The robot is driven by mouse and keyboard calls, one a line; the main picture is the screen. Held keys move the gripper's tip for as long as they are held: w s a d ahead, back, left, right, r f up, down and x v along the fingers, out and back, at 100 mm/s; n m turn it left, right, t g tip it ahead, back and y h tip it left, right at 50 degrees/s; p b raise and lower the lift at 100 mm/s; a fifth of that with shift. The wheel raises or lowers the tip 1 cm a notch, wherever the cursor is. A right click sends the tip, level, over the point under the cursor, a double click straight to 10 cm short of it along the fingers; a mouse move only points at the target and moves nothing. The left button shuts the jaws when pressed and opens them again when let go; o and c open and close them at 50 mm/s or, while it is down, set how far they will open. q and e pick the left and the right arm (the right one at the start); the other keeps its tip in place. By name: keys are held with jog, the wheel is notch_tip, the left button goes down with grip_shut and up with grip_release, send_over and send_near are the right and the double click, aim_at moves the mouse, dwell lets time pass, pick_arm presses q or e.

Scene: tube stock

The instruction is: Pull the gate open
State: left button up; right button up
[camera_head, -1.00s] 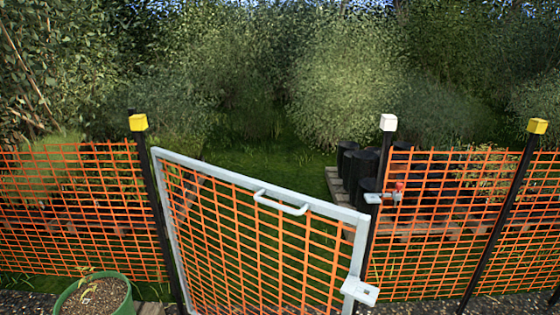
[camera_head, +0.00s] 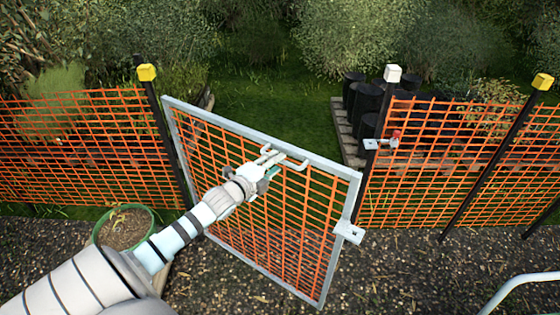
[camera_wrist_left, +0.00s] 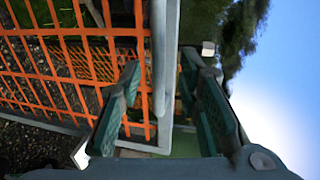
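The gate (camera_head: 345,215) is a grey metal frame with orange mesh, hinged at the left post with the yellow cap. It stands ajar, its free right end nearer me than the white-capped post (camera_head: 371,165). My right gripper is out of view.
A latch piece (camera_head: 349,231) juts from the gate's free end; a red-knobbed catch (camera_head: 388,143) is on the white-capped post. A green plant pot (camera_head: 125,228) stands below my left arm. Bare gravel (camera_head: 410,270) lies in front. A pale curved bar (camera_head: 518,281) is at lower right.

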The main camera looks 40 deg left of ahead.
pick_arm(q)
jog(key=b+x, duration=0.1)
jog(key=x, duration=0.2)
jog(key=shift+w+f, duration=0.2)
jog(key=shift+r, duration=0.1)
grip_shut()
